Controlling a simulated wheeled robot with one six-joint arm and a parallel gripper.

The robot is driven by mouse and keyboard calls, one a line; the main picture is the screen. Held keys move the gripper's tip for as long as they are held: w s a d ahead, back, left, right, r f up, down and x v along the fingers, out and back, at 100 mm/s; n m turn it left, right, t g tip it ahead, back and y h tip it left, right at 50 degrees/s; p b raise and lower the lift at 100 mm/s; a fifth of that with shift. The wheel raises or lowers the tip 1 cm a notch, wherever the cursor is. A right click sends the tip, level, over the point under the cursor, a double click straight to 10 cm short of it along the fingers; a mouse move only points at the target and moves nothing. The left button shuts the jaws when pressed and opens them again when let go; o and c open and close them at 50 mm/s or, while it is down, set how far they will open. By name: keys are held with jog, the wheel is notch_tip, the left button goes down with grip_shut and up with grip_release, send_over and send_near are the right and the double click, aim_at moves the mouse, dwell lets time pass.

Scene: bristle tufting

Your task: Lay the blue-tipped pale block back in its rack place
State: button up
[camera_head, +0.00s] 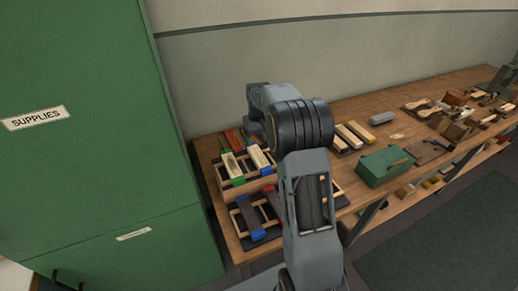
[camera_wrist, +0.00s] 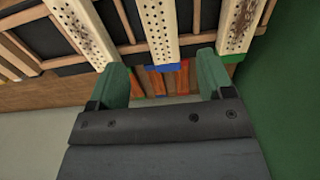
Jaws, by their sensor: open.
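The blue-tipped pale block (camera_head: 260,158) lies on the upper rack (camera_head: 251,184), to the right of a green-tipped pale block (camera_head: 233,168). In the wrist view the blue-tipped block (camera_wrist: 160,32), its face dotted with holes, runs down the middle, with its blue end (camera_wrist: 164,68) towards my gripper. My gripper (camera_wrist: 163,64) is open, its green jaws spread to the left and right of that end. I see no jaw touching it; the height between them is unclear. In the head view my jaws are hidden behind the arm.
Another pale block (camera_wrist: 82,28) and the green-tipped one (camera_wrist: 240,25) flank the blue-tipped block. Reddish pieces (camera_wrist: 170,80) lie beyond the rack edge. The green cabinet (camera_head: 90,120) stands close at the left. A green box (camera_head: 384,167) sits on the bench to the right.

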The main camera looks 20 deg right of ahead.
jog(key=s+a+r+t, duration=0.1)
jog(key=s+a+r, duration=0.3)
jog(key=s+r, duration=0.3)
jog(key=s+a+t, duration=0.1)
jog(key=s+a, duration=0.2)
jog(key=s, duration=0.6)
jog(key=s+a+t, duration=0.2)
jog(key=s+a, duration=0.2)
jog(key=s, duration=0.5)
jog(key=shift+s+r, duration=0.3)
jog(key=shift+r, duration=0.1)
